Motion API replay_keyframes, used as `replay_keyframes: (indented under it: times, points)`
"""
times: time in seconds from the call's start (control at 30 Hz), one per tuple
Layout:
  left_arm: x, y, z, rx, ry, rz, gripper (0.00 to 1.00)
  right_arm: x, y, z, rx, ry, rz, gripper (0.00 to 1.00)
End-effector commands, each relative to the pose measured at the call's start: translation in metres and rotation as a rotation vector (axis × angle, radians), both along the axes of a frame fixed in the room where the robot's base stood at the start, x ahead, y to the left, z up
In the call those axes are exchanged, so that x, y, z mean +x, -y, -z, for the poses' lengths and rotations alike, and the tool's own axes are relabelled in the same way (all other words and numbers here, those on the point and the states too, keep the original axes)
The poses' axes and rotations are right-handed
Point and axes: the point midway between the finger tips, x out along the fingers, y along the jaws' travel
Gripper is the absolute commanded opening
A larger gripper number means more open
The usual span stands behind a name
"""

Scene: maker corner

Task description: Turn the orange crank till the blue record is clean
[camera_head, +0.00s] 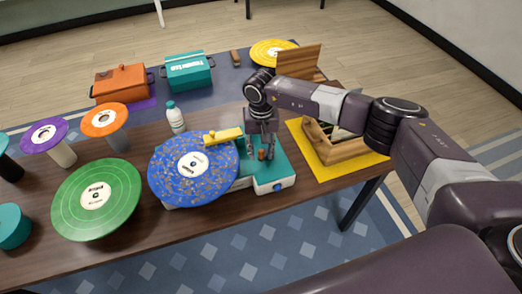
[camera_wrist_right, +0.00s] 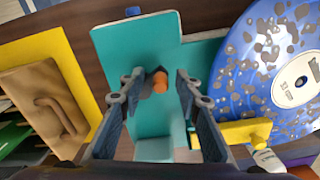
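The blue record (camera_head: 178,182) lies on a teal and white machine (camera_head: 268,184) and is covered with many brownish-grey specks; it shows at the right of the wrist view (camera_wrist_right: 250,78). A yellow arm (camera_head: 224,135) reaches over the record's edge, also in the wrist view (camera_wrist_right: 240,132). The orange crank (camera_head: 261,155) stands on the machine's teal top beside the record; its orange knob shows in the wrist view (camera_wrist_right: 160,85). My right gripper (camera_head: 262,149) points down over the crank. Its fingers (camera_wrist_right: 160,80) are apart, one on each side of the knob. My left gripper is out of view.
A wooden crate (camera_head: 350,157) on a yellow mat (camera_head: 370,167) stands right of the machine. A green record (camera_head: 118,190), a purple record (camera_head: 36,143), an orange record (camera_head: 90,126) and a white bottle (camera_head: 176,121) stand left. Orange (camera_head: 120,88) and teal (camera_head: 188,76) boxes are behind.

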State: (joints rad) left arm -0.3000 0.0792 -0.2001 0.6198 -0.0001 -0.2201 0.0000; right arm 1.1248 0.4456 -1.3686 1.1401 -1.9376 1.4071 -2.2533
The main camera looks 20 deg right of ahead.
Motion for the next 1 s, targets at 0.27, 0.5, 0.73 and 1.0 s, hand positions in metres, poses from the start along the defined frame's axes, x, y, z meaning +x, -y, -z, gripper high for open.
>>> replay_keyframes:
  times: [0.27, 0.5, 0.73, 1.0]
  points:
    - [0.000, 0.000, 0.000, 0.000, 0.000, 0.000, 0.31, 0.000, 0.000, 0.000, 0.001, 0.000, 0.000, 0.04]
    - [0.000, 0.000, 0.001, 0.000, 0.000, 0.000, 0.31, 0.000, 0.000, 0.000, 0.001, 0.000, 0.002, 0.00]
    - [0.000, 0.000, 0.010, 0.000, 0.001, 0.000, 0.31, 0.002, -0.001, 0.001, 0.001, 0.001, 0.049, 0.00]
    - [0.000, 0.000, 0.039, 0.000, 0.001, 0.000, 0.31, 0.009, -0.004, 0.005, 0.002, 0.003, 0.226, 0.00]
